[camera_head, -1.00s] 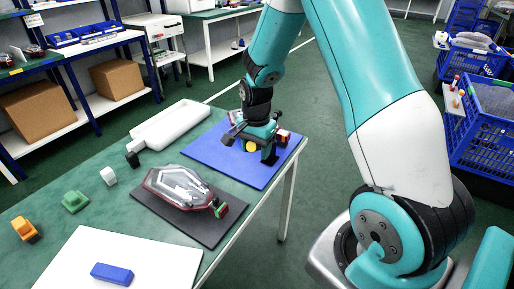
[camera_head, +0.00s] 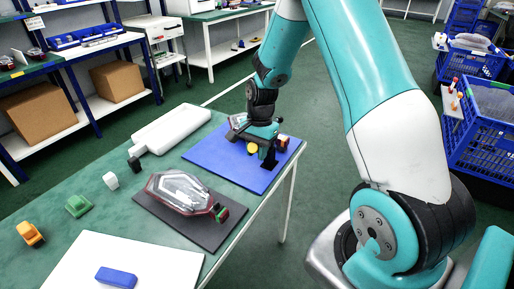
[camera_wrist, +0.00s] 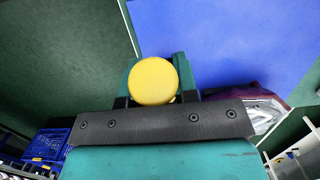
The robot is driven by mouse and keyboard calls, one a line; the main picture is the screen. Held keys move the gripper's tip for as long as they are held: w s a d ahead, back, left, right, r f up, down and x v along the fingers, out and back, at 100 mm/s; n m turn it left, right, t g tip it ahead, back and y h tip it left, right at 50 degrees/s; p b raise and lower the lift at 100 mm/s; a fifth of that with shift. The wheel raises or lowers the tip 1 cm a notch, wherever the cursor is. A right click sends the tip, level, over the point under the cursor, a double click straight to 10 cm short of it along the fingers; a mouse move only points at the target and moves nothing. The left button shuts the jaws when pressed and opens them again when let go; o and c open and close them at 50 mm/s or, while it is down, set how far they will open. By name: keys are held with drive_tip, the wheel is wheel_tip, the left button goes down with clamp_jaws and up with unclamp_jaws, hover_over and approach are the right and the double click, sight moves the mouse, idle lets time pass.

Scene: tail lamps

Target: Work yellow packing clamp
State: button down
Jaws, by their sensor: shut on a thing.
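The yellow packing clamp shows as a round yellow piece (camera_head: 253,148) at my gripper (camera_head: 262,153), over the blue mat (camera_head: 216,150). In the wrist view the yellow piece (camera_wrist: 153,80) is between the jaws of my gripper (camera_wrist: 152,90), which is shut on it. The rest of the clamp is hidden. A tail lamp lies on the blue mat, mostly behind my gripper; part of it (camera_wrist: 262,108) shows at the right in the wrist view. Another tail lamp (camera_head: 178,192), clear with a red rim, lies on the dark mat (camera_head: 205,238).
A blue block (camera_head: 116,277) lies on a white sheet (camera_head: 150,260). Blue crates (camera_head: 485,130) stand at right.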

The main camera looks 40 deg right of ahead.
drive_tip(key=r+y+p, duration=0.1)
drive_tip(key=p, duration=0.1)
drive_tip(key=d+r+y+p, duration=0.1)
drive_tip(key=shift+w+d+g+p, duration=0.15)
drive_tip(key=shift+w+g+p, duration=0.1)
drive_tip(key=shift+g+p, duration=0.15)
drive_tip(key=shift+w+d+r+g+y+p, duration=0.2)
drive_tip(key=shift+d+g+y+p, duration=0.15)
drive_tip(key=shift+y+p, duration=0.6)
drive_tip(key=c, duration=0.9)
unclamp_jaws()
drive_tip(key=p+v, duration=0.1)
drive_tip(key=v, duration=1.6)
drive_tip(key=shift+d+r, duration=0.1)
drive_tip(key=shift+d, duration=0.15)
